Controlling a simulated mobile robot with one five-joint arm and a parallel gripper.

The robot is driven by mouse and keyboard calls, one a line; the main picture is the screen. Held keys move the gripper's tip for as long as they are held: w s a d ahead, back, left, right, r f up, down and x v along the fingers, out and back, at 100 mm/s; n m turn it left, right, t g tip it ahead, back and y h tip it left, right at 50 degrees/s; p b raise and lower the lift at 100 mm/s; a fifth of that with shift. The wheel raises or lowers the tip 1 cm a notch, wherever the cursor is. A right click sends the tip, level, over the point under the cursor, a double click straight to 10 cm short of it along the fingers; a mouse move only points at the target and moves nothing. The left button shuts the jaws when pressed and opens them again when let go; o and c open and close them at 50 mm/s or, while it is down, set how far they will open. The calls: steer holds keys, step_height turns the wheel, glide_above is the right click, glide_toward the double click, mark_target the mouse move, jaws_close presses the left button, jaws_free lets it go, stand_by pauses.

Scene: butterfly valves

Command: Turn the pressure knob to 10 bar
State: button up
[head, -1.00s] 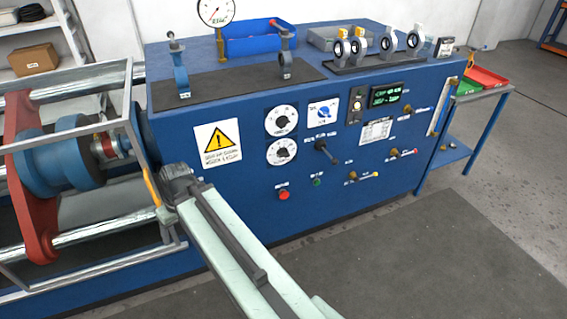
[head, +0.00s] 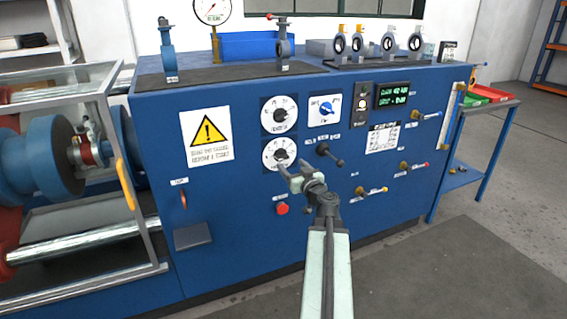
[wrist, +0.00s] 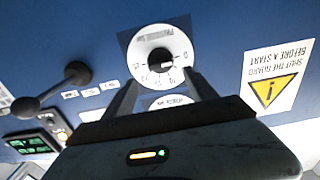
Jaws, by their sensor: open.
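The pressure knob is a round white dial with dark numbers and a dark centre, the lower of two dials on the blue panel (head: 272,151). In the wrist view it appears upside down (wrist: 148,58), with lettering above that seems to read pressure. Its exact setting is too small to read. My gripper (head: 293,168) is open in front of and slightly below this dial. In the wrist view its two fingers (wrist: 163,84) stand apart on either side of the dial's lower part, with nothing between them. I cannot tell whether they touch it.
The upper dial (head: 279,115) is close above. A black ball-ended lever (head: 323,149) sticks out to the right. A red button (head: 282,209) sits below. A blue selector (head: 325,108), a green-lit display (head: 393,94) and a warning sign (head: 207,136) are nearby.

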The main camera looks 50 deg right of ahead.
mark_target(285, 158)
steer(key=x, duration=0.7)
steer(key=shift+a, duration=0.1)
steer(key=c, duration=1.4)
steer(key=m, duration=0.3)
steer(key=shift+m, duration=0.4)
steer(key=m, duration=0.3)
steer(key=shift+m, duration=0.3)
steer(key=m, duration=0.6)
steer(key=shift+s+d+f+m, duration=0.1)
steer(key=shift+d+f+m, duration=0.1)
steer(key=shift+d+m, duration=0.1)
